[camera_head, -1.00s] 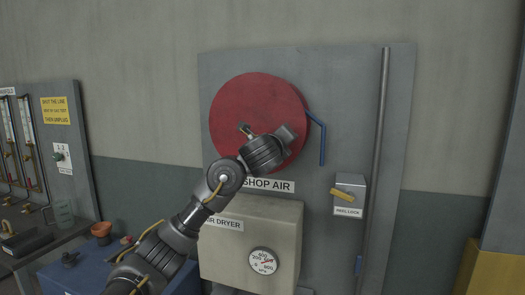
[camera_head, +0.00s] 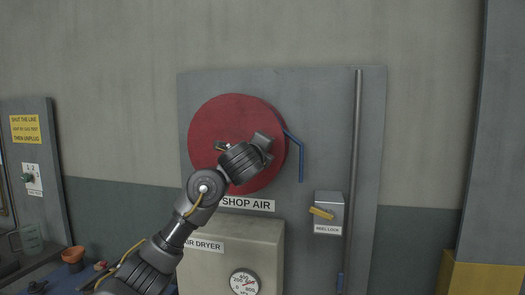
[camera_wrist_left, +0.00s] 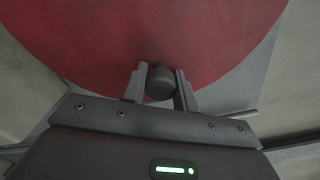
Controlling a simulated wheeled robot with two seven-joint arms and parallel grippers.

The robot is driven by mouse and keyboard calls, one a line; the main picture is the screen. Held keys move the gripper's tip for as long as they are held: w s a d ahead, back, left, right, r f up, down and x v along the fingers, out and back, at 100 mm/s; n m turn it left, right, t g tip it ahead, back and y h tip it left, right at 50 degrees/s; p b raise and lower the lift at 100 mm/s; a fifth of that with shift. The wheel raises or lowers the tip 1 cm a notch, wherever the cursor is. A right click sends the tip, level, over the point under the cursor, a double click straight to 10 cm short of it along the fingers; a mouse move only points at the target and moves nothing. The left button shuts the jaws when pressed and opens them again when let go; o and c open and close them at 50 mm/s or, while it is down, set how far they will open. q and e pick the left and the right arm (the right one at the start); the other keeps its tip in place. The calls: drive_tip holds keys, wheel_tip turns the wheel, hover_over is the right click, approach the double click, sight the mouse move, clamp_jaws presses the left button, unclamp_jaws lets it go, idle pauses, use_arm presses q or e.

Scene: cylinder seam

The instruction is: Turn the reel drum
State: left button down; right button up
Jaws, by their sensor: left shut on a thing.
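The reel drum is a large red disc (camera_head: 215,118) on a grey wall panel, above the SHOP AIR label. A dark round knob (camera_wrist_left: 160,80) stands in front of the red drum (camera_wrist_left: 90,40) in the left wrist view. My left gripper (camera_wrist_left: 160,92) is shut on this knob, with one finger on each side. In the head view my left gripper (camera_head: 264,143) is at the right part of the drum face, and my wrist hides the knob and part of the drum. My right gripper is not in view.
A blue bent bar (camera_head: 301,160) sits at the drum's right edge. A reel lock box (camera_head: 332,205) with a yellow lever is below right. A vertical pipe (camera_head: 354,150) runs further right. A dryer box with a gauge (camera_head: 244,283) stands below the drum.

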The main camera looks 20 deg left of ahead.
use_arm(q)
drive_tip(key=shift+r, duration=0.25)
drive_tip(key=c, duration=1.4)
unclamp_jaws()
drive_tip(key=o, duration=0.3)
drive_tip(key=shift+f, duration=0.1)
drive_tip(key=shift+s+d+f, duration=0.1)
drive_tip(key=shift+s+f, duration=0.05)
drive_tip(key=shift+s, duration=0.3)
drive_tip(key=s+b, duration=0.2)
drive_tip(key=s, duration=0.7)
drive_tip(key=shift+s+d, duration=0.4)
drive_tip(key=shift+d, duration=0.05)
